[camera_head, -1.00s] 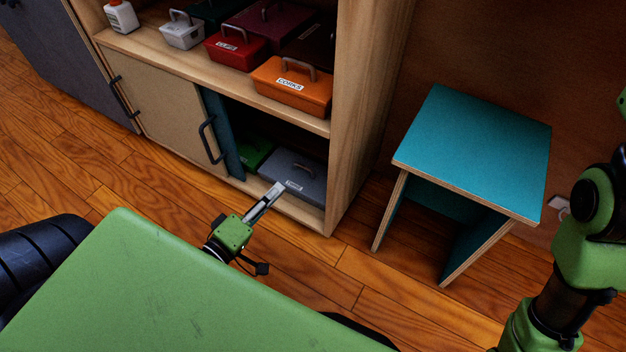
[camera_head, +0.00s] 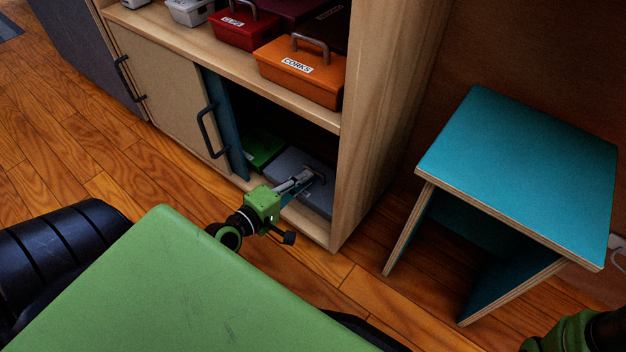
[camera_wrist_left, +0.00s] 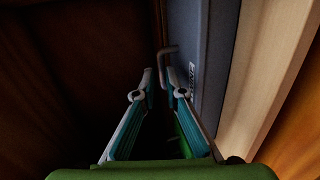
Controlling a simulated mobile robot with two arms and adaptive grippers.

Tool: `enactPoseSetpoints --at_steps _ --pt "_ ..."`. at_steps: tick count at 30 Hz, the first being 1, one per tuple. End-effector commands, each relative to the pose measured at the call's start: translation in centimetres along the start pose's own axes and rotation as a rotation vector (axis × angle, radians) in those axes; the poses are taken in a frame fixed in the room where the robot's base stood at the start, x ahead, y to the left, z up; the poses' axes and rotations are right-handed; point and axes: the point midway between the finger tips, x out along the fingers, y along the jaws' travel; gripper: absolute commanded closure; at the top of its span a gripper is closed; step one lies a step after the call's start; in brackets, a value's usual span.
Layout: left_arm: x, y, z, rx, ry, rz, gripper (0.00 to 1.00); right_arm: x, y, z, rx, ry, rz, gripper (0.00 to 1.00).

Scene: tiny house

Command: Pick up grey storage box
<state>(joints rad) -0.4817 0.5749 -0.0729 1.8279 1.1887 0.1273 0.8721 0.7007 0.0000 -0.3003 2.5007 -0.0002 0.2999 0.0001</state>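The grey storage box (camera_head: 318,200) sits on the lower shelf inside the cabinet, at its right end, with a handle on its lid. In the left wrist view the box (camera_wrist_left: 190,40) shows as a grey-blue face with a white label, and its handle (camera_wrist_left: 162,68) stands out toward my fingers. My left gripper (camera_head: 310,177) reaches into the opening at the box's handle. In the wrist view the left gripper (camera_wrist_left: 159,76) has its fingers apart, with the handle bar between or just beyond the tips. I cannot tell whether they touch. My right gripper is out of view.
A green box (camera_head: 262,150) lies left of the grey one. An orange box (camera_head: 300,75) and a red box (camera_head: 245,27) stand on the shelf above. The cabinet's right side panel (camera_head: 375,130) is close. A teal stool (camera_head: 525,165) stands to the right.

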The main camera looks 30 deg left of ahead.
Motion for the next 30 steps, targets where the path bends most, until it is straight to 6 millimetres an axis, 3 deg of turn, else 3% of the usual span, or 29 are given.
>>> enactPoseSetpoints --at_steps 7,12,20,22,30 --pt "3.2 -0.4 -0.5 -0.004 0.004 0.006 0.89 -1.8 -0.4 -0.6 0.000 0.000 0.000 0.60" --pt "5.0 -0.1 -0.5 -0.003 0.002 0.003 0.89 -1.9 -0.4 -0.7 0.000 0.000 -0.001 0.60" --pt "5.2 -0.1 -0.4 0.000 0.000 0.000 0.89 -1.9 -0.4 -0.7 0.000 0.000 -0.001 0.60" --pt "5.2 -0.1 -0.4 0.000 0.000 0.000 0.99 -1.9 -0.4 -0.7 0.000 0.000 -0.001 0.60" --pt "5.2 0.0 -0.5 0.001 0.001 0.003 1.00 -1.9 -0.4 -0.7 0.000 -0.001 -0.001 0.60"
